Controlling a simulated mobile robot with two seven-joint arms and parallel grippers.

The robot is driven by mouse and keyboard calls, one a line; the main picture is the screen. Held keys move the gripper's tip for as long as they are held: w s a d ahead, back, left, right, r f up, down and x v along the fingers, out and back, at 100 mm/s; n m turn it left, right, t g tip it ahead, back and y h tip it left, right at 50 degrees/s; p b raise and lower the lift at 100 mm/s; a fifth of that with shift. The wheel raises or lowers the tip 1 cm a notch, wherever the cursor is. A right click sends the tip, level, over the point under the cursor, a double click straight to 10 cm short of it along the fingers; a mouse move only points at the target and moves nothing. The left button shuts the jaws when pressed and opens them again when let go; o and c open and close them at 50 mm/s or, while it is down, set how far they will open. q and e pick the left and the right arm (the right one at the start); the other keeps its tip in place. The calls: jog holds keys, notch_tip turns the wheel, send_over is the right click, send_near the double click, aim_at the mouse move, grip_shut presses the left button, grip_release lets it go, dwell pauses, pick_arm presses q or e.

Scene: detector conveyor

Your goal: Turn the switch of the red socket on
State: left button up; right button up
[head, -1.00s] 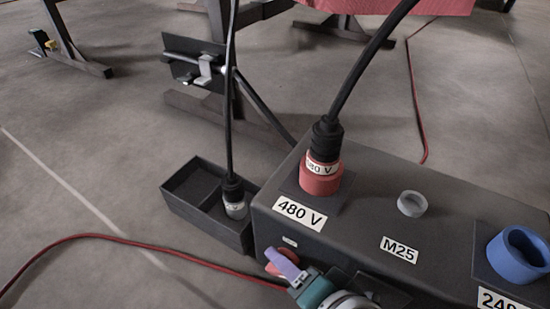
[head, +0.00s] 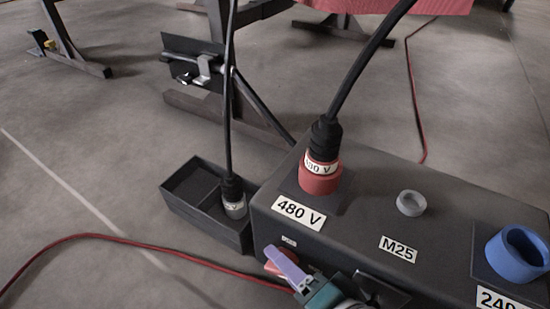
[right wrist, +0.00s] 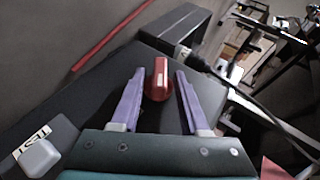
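The red socket (head: 319,180) is on top of a dark grey box, behind a "480 V" label, with a black plug and cable seated in it. Its red switch (head: 272,269) is on the box's front face and is partly hidden by my right gripper (head: 284,262). In the right wrist view the red switch knob (right wrist: 158,78) lies between the purple fingertips of my right gripper (right wrist: 157,88). The fingers are apart, with a gap visible on each side of the knob. My left gripper is not in view.
The dark box (head: 365,185) also has a grey M25 fitting (head: 411,203) and a blue socket (head: 516,256). A black open bin (head: 190,215) with another hanging plug (head: 233,200) adjoins its left side. A red cable (head: 150,247) lies on the floor.

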jog(key=shift+o, duration=0.2)
jog(key=shift+s+r, duration=0.15)
jog(key=p+v, duration=0.6)
jog(key=v, duration=0.3)
jog(key=shift+s+p, duration=0.2)
jog(key=shift+p, duration=0.1)
jog(key=shift+o, duration=0.2)
jog(key=shift+d+r, duration=0.1)
jog(key=shift+d, duration=0.05)
